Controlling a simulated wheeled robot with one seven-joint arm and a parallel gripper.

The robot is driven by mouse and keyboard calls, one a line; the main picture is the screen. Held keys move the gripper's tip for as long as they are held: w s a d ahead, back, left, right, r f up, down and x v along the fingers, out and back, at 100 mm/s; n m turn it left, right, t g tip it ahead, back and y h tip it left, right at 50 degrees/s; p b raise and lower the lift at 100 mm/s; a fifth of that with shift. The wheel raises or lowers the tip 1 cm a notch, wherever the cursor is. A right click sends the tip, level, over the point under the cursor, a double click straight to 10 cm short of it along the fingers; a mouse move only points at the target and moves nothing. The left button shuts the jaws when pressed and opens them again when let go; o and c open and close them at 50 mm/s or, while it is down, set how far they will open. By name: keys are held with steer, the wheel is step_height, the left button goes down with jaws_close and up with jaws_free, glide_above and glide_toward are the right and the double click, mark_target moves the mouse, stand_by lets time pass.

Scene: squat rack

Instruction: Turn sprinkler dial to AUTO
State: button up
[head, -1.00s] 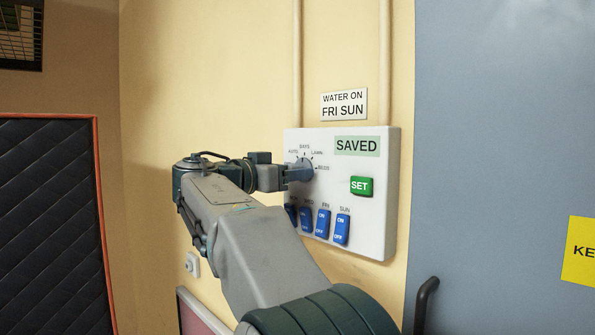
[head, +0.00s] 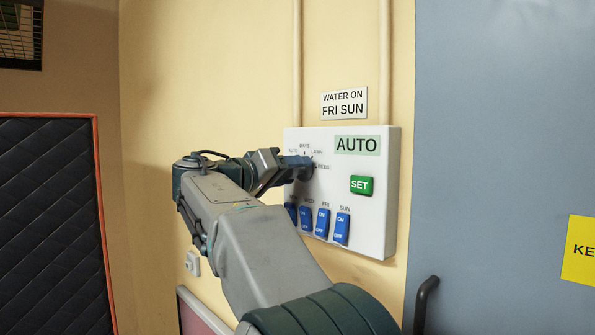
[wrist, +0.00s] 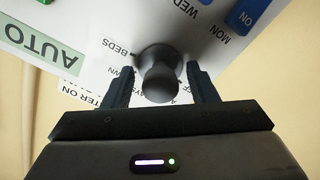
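The white sprinkler control box (head: 375,220) hangs on the yellow wall, and its display (head: 357,145) reads AUTO. The round dark dial (wrist: 158,75) shows in the wrist view, with labels such as BEDS around it. In the head view my gripper (head: 305,168) covers most of the dial. In the wrist view my gripper (wrist: 160,82) has one finger on each side of the dial, with narrow gaps visible, so it looks open around it. Which mark the dial points at cannot be told.
A green SET button (head: 361,186) is right of the dial. Several blue day switches (head: 323,222) are below it. A sign (head: 343,104) above reads WATER ON FRI SUN. A grey door (head: 500,130) with a dark handle (head: 425,300) stands right.

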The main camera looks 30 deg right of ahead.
steer(key=o, duration=1.1)
steer(key=shift+c, duration=0.2)
steer(key=shift+s+a+f+b, duration=0.1)
steer(key=shift+a+b, duration=0.25)
steer(key=shift+a, duration=0.3)
steer(key=shift+s+a+b, duration=0.2)
steer(key=shift+a+b, duration=0.05)
steer(key=shift+a, duration=0.7)
steer(key=shift+s+a+b, duration=0.2)
steer(key=shift+a+b, duration=0.05)
steer(key=shift+a, duration=0.65)
steer(key=shift+s+a+b, duration=0.2)
steer(key=shift+a+b, duration=0.05)
steer(key=shift+a, duration=0.7)
steer(key=s+f+n+t+y, duration=0.1)
steer(key=s+f+n+y, duration=0.3)
steer(key=f, duration=0.8)
steer(key=s+a+f+n+y, duration=0.1)
steer(key=s+a+f+y, duration=0.3)
steer(key=f, duration=0.5)
steer(key=s+a+f+n+y, duration=0.1)
steer(key=s+a+f+y, duration=0.4)
steer(key=f, duration=0.5)
steer(key=s+a+f+n+y, duration=0.2)
steer(key=s+a+f+y, duration=0.2)
steer(key=s+f, duration=0.4)
step_height(320, 180, down, 2)
steer(key=shift+a+f+g+y, duration=0.1)
steer(key=shift+a+g+y, duration=0.2)
steer(key=shift+a, duration=0.05)
